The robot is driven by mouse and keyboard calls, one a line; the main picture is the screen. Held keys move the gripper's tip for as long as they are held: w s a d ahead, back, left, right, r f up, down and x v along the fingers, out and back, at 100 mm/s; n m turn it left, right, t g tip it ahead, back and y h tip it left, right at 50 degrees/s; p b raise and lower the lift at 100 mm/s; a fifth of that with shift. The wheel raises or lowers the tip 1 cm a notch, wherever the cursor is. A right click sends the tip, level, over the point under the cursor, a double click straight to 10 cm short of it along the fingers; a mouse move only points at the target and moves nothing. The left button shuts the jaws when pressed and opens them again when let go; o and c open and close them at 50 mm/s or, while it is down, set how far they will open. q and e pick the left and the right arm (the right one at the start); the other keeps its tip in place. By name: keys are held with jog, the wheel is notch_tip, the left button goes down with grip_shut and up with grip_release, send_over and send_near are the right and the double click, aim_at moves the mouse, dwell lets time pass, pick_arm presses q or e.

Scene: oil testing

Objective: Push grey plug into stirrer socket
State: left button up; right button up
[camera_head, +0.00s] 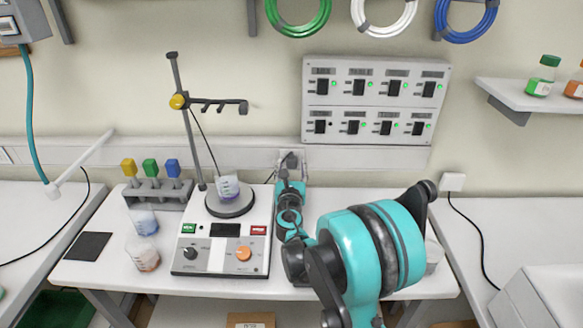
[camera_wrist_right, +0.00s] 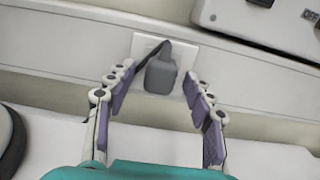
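The grey plug (camera_wrist_right: 160,76) is at a white wall socket (camera_wrist_right: 144,42) on the trunking behind the table. It also shows small in the head view (camera_head: 292,160), partly hidden by my right gripper. I cannot tell how deep the plug sits in the socket. A dark cord runs beside it. My right gripper (camera_wrist_right: 161,92) is open, its purple-padded fingers on either side of the plug with gaps to both. The stirrer (camera_head: 221,243), a white box with knobs and a dark round plate, stands to the left of my right arm. My left gripper is not in view.
A stand (camera_head: 183,110) with a yellow clamp rises behind the stirrer, and a beaker (camera_head: 228,186) is on its plate. A switch panel (camera_head: 376,101) hangs above the socket.

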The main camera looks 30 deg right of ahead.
jog(key=v, duration=1.2)
